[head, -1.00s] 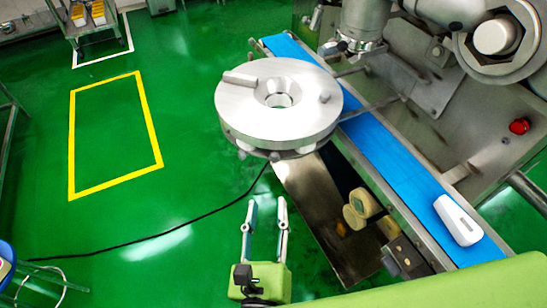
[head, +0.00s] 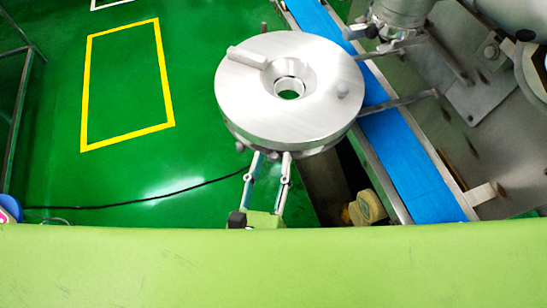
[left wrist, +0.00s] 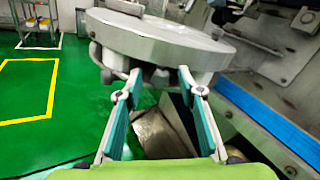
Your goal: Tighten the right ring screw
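A thick round metal ring (head: 250,105) with a central hole stands beside the conveyor in the head view; it also shows in the left wrist view (left wrist: 150,40). Small metal screw-like parts sit under its rim, and one (left wrist: 160,78) shows between my finger tips in the left wrist view. I cannot tell for certain which is the right ring screw. My left gripper (head: 271,157) is at the near lower edge of the ring, with its fingers apart; they also show in the left wrist view (left wrist: 160,76). The tips are partly hidden under the rim. My right gripper is not in view.
The blue conveyor belt (head: 400,155) runs along the ring's right side, with machine parts (head: 395,20) above it. Round yellowish parts (head: 365,207) sit low at the right. Open green floor (head: 190,80) lies to the left, with a black cable (head: 150,200) across it.

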